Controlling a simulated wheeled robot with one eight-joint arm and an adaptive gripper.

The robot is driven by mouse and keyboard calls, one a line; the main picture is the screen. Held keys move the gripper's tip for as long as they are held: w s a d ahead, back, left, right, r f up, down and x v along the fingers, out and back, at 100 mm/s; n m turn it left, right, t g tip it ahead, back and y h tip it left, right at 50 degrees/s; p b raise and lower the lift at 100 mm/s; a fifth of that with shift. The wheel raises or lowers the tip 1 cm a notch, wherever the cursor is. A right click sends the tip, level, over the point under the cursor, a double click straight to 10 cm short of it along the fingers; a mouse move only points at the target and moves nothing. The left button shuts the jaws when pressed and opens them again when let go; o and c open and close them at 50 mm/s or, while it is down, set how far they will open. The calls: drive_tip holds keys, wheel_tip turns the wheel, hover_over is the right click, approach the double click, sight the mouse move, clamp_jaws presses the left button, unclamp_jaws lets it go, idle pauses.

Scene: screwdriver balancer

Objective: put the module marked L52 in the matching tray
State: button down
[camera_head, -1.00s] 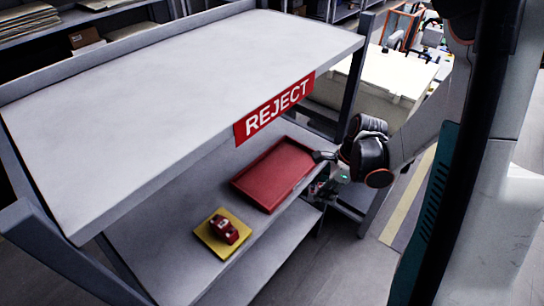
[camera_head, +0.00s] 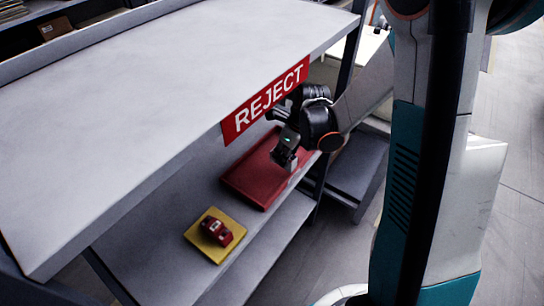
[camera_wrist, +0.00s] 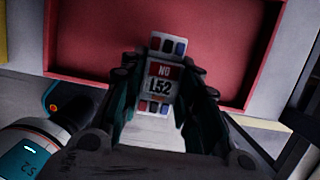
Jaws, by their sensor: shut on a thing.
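The module (camera_wrist: 160,84) reads "NO L52" on a red and white label, with small red and blue parts at both ends. My gripper (camera_wrist: 163,92) is shut on it, one finger on each side. In the head view my gripper (camera_head: 287,155) is over the red tray (camera_head: 247,183), under the upper shelf's edge. The red tray (camera_wrist: 95,40) lies behind the module in the wrist view. Its floor looks empty where it shows; my gripper hides part of it in the head view. I cannot tell how high the module is above the tray.
A red REJECT sign (camera_head: 265,101) hangs on the front edge of the upper shelf (camera_head: 150,110), close to my wrist. A yellow tray (camera_head: 204,247) holding a red device (camera_head: 216,231) sits nearer on the lower shelf (camera_head: 165,225).

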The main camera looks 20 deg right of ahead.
sight(274, 150)
drive_tip(key=w+a, duration=0.2)
drive_tip(key=w, duration=0.1)
drive_tip(key=shift+w+a+b, duration=0.25)
drive_tip(key=shift+a+b, duration=0.1)
drive_tip(key=b+x, duration=0.2)
drive_tip(key=x, duration=0.1)
drive_tip(key=shift+s+d+f, duration=0.15)
drive_tip(key=shift+f, duration=0.25)
drive_tip(key=shift+r, duration=0.1)
drive_tip(key=c, duration=1.2)
unclamp_jaws()
